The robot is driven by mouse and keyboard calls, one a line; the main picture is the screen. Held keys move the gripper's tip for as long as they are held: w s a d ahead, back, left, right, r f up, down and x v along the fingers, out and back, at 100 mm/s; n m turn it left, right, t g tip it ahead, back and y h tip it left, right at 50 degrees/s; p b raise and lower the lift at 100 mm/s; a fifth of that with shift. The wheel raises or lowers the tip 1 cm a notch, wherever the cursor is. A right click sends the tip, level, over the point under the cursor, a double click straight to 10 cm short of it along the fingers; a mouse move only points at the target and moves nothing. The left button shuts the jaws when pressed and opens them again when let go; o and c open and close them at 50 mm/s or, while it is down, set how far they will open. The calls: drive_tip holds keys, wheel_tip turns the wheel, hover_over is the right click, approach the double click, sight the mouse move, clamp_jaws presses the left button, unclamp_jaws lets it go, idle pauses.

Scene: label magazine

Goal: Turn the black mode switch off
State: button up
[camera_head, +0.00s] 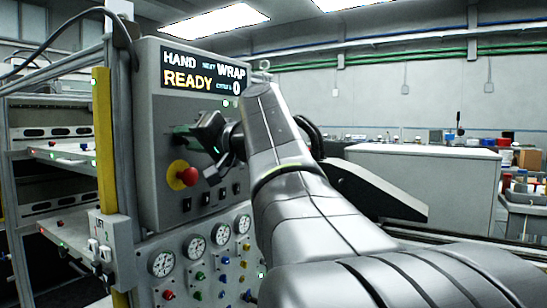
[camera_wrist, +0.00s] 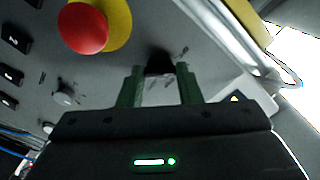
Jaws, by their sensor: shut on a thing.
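The black mode switch (camera_wrist: 158,62) sits on the grey panel and shows between my fingertips in the wrist view. My gripper (camera_wrist: 160,72) has its two green fingers on either side of the switch, shut on it. In the head view my gripper (camera_head: 188,138) is at the front of the grey control box (camera_head: 150,75), under the display, and hides the switch. The switch's pointer direction cannot be read. The display (camera_head: 203,73) reads "HAND", "WRAP", "READY" and a 0.
A red emergency button (camera_head: 189,176) on a yellow base sits just below my gripper; the wrist view also shows it (camera_wrist: 83,28). Black rocker switches (camera_head: 206,198), gauges (camera_head: 196,247) and coloured knobs lie lower. A yellow post (camera_head: 103,140) stands left of the box.

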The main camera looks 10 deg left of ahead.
drive_tip(key=shift+f+n+b, duration=0.1)
drive_tip(key=shift+n+b, duration=1.9)
drive_tip(key=shift+n, duration=0.2)
drive_tip(key=o, duration=1)
drive_tip(key=shift+c, duration=0.2)
drive_tip(key=shift+d, duration=0.1)
drive_tip(key=v, duration=1.3)
drive_tip(key=shift+s+d+p, duration=0.2)
drive_tip(key=shift+d+p, duration=0.1)
drive_tip(key=shift+a, duration=0.15)
drive_tip(key=shift+b+x, duration=0.35)
drive_tip(key=shift+x, duration=6.35)
